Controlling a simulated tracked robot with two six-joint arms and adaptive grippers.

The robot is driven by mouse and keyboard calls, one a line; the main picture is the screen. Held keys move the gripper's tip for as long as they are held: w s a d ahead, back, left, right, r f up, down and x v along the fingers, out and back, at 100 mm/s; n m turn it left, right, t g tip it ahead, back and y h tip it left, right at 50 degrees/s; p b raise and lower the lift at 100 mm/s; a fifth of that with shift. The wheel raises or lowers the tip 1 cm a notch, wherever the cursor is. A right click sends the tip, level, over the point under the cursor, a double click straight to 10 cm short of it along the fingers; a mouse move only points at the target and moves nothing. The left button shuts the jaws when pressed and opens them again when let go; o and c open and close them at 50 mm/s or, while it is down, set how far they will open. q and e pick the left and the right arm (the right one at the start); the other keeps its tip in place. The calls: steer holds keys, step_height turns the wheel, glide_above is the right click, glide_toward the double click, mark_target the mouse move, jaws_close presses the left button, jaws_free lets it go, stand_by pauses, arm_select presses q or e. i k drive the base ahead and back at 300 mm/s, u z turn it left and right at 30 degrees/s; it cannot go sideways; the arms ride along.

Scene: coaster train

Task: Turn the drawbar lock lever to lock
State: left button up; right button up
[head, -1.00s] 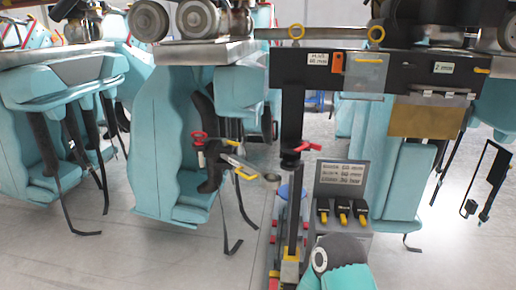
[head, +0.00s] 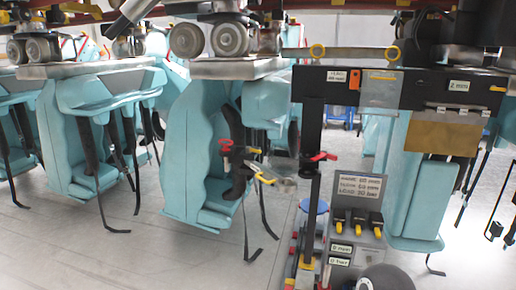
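A grey drawbar (head: 345,54) with two yellow rings runs level above the black frame. A red lever (head: 321,156) sticks out sideways from the black post (head: 312,120). Left of it, a dark bracket carries a red handle (head: 226,147) and a yellow handle (head: 265,180), with a grey round end beside it. I cannot tell which of these is the drawbar lock lever, as no label on them can be read. Neither of my grippers is in view.
Teal seats (head: 195,140) hang under the wheeled train cars at the left. A grey panel (head: 358,190) with yellow-tipped black switches stands right of the post. A brown plate (head: 442,138) hangs at the right. Grey floor (head: 130,255) is open at lower left.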

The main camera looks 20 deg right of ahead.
mark_target(248, 149)
steer(key=i, duration=1)
